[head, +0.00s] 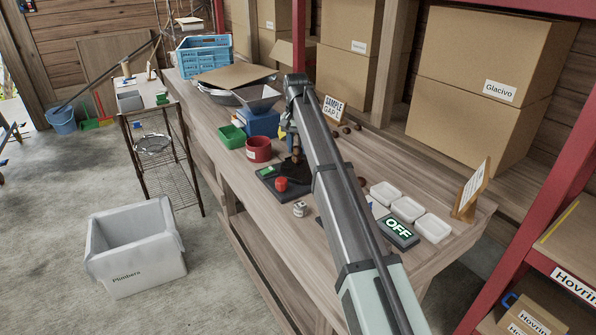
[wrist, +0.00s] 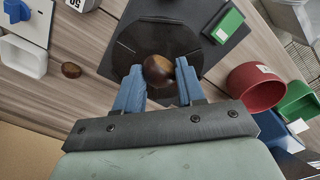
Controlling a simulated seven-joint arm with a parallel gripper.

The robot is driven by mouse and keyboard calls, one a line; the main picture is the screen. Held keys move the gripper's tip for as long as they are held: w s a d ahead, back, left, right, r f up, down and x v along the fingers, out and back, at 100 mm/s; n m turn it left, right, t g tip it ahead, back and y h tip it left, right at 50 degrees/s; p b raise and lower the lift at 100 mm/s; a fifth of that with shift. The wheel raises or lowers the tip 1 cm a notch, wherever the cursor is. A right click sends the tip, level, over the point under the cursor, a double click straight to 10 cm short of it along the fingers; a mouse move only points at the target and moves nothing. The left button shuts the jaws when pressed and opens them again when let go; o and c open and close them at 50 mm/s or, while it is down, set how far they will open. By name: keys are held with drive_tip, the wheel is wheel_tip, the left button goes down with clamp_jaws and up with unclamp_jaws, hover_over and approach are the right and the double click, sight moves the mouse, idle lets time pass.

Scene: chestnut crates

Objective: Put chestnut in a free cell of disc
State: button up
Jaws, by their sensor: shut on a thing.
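My gripper (wrist: 159,72) has two blue fingers, shut on a brown chestnut (wrist: 157,69) that shows between their tips in the wrist view. Behind the chestnut in that view is the black disc (wrist: 125,38), lying on a dark base plate. The chestnut overlaps the disc in the picture; I cannot tell how high above it the chestnut is. The disc's cells cannot be made out, and the fingers and chestnut hide part of it. In the head view the disc (head: 296,170) is partly covered by my arm, and the held chestnut is small and dark.
A loose chestnut (wrist: 71,70) lies on the bench. A red pot (head: 258,149) and a green tray (head: 231,136) stand left of the disc in the head view. Boxes line the back.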

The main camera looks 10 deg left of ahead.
sight(298, 175)
drive_tip(key=shift+f, duration=4.25)
drive_tip(key=shift+f, duration=0.1)
drive_tip(key=o, duration=1)
wheel_tip(298, 175, up, 12)
drive_tip(key=shift+s+r, duration=0.1)
